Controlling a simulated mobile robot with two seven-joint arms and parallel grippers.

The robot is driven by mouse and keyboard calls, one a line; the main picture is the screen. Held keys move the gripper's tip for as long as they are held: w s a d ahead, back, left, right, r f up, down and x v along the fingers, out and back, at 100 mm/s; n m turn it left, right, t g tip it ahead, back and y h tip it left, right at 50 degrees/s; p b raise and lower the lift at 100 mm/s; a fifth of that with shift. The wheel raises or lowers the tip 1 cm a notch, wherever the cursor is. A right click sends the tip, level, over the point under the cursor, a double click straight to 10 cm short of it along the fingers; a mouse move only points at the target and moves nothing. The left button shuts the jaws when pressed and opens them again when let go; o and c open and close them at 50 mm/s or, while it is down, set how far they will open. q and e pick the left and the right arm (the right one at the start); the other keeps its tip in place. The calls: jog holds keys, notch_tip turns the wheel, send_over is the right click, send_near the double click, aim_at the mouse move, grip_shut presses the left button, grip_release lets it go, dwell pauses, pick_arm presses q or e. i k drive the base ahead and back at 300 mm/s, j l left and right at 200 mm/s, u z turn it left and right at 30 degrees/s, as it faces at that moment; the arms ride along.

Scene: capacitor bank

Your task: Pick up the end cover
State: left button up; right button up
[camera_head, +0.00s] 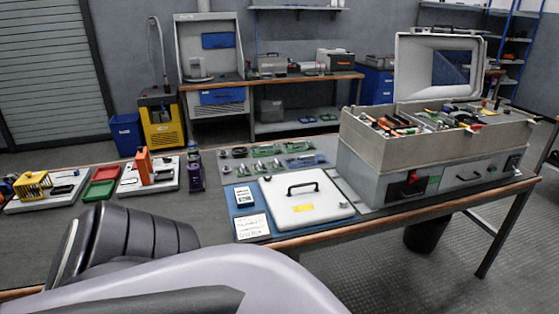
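A flat white cover (327,206) with a black bar handle and a yellow label lies on the blue mat (243,213) at the middle of the workbench; it looks like the end cover. It lies flat with its handle facing up. Nothing touches the handle. One of my arms crosses the bottom left of the view, in front of the bench. No gripper fingers show, so neither gripper can be placed relative to the cover.
A large grey cabinet (372,180) with an open lid and many small parts stands right of the cover. A white box (244,196) and a written card (252,226) lie left of it. Green (100,191) and red trays sit farther left.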

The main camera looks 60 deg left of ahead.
aim_at(295, 201)
jog(key=u, duration=1.85)
jog(key=i+l+u, duration=0.1)
jog(key=i+l, duration=0.25)
jog(key=i+l+u, duration=0.1)
jog(key=i+l, duration=0.2)
jog(key=l, duration=0.15)
